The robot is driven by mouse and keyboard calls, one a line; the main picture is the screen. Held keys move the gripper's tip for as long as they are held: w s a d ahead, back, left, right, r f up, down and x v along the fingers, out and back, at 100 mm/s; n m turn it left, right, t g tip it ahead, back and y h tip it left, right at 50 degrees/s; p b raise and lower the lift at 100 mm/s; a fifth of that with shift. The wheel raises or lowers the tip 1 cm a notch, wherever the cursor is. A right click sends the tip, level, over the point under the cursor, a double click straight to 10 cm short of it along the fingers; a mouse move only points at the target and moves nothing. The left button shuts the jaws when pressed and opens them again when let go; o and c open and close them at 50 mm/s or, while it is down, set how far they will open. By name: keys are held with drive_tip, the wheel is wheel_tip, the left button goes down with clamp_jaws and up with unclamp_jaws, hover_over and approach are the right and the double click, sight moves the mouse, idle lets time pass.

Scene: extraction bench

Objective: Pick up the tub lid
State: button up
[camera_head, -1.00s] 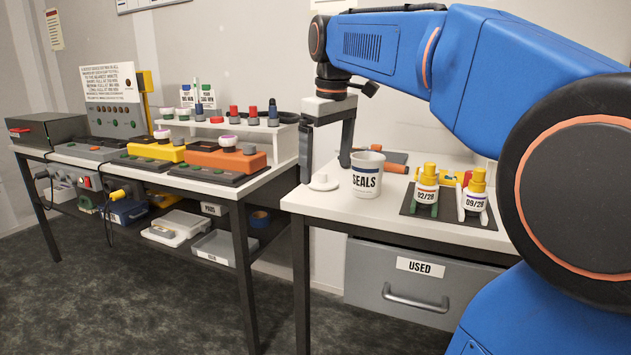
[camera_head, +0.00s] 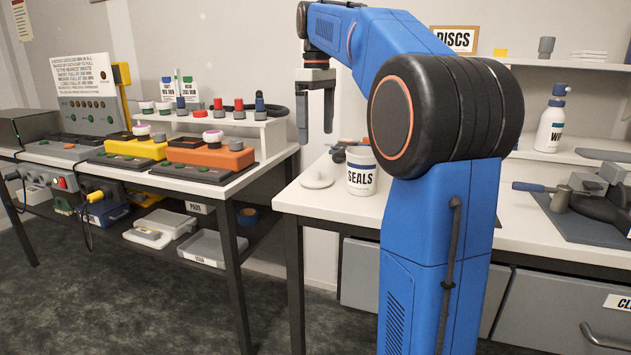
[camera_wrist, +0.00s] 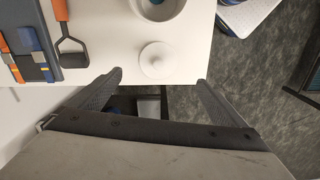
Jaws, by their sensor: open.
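The tub lid is a white round disc with a small knob. It lies flat on the white bench top, left of the SEALS tub, in the head view (camera_head: 316,181). It also shows in the wrist view (camera_wrist: 157,61), ahead of the fingertips and roughly between their lines. The white SEALS tub (camera_head: 361,172) stands open beside it, and part of its rim shows in the wrist view (camera_wrist: 160,8). My gripper (camera_head: 316,138) points down above the bench's left end, open and empty; its two fingers show apart in the wrist view (camera_wrist: 158,78).
The white bench top (camera_wrist: 110,50) is bare around the lid, with its edge close by. A dark tool with an orange handle (camera_wrist: 69,35) lies to one side. A neighbouring bench with orange (camera_head: 212,153) and yellow units stands left across a narrow gap.

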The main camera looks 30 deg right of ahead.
hover_over(316, 170)
wheel_tip(316, 170, down, 6)
drive_tip(key=shift+s+f, duration=0.15)
drive_tip(key=shift+f, duration=0.1)
drive_tip(key=shift+w+f, duration=0.15)
drive_tip(key=shift+f, duration=1.3)
drive_tip(key=shift+w+f, duration=0.1)
drive_tip(key=shift+f, duration=1.35)
drive_tip(key=c, duration=1.1)
